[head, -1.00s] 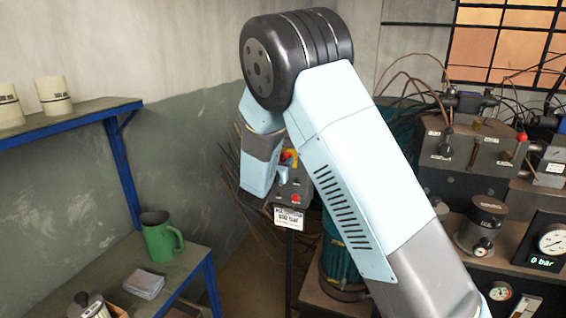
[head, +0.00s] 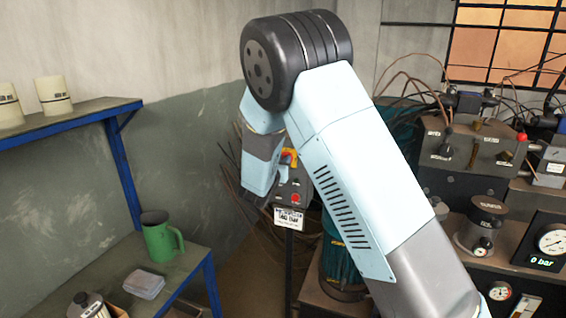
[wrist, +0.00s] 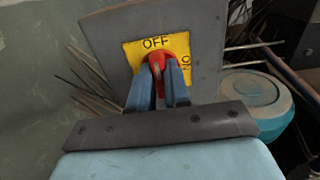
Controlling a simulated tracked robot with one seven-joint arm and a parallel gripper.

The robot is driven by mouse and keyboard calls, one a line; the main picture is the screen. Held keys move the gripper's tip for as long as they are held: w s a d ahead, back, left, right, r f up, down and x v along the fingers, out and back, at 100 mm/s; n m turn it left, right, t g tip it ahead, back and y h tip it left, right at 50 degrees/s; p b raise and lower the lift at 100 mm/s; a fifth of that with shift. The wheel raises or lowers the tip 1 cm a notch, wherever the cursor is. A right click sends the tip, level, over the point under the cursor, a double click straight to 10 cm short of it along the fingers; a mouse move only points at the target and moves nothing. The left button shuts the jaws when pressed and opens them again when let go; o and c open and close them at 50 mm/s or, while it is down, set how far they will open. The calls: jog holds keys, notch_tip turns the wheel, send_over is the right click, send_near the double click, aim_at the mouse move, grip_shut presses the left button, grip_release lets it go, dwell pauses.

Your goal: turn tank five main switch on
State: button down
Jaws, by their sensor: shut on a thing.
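The main switch is a red rotary knob (wrist: 158,59) on a yellow plate (wrist: 133,51) on a grey box. The plate reads OFF at the top and ON at the right, the ON turned sideways. My gripper (wrist: 160,80) is shut on the red knob, one blue finger on each side of its grip. The knob's grip looks about upright, toward OFF; the fingers hide part of it. In the head view the grey switch box (head: 301,184) stands partly behind my arm, with yellow and red showing at its top.
A red button (head: 295,198) and a white label (head: 289,219) are below the switch. A teal cylinder (wrist: 252,102) stands right of the box. Thin wires hang behind it. A blue-framed shelf (head: 70,120) and bench with a green jug (head: 160,238) are at the left.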

jog(key=shift+m, duration=0.3)
jog(key=shift+s+d+f+m, duration=0.1)
jog(key=shift+f+m, duration=0.05)
jog(key=shift+m, duration=2.7)
jog(key=shift+d+f+m, duration=0.1)
jog(key=shift+f+m, duration=0.1)
jog(key=shift+m, duration=2.7)
jog(key=shift+s+d+f+m, duration=0.1)
jog(key=shift+f+m, duration=0.05)
jog(key=shift+m, duration=2.7)
jog(key=c, duration=1.4)
grip_release()
jog(key=o, duration=0.3)
jog(key=shift+w+r, duration=0.1)
jog(key=shift+r, duration=0.05)
jog(key=v, duration=1.3)
jog(key=shift+s+a, duration=0.15)
jog(key=shift+s, duration=0.2)
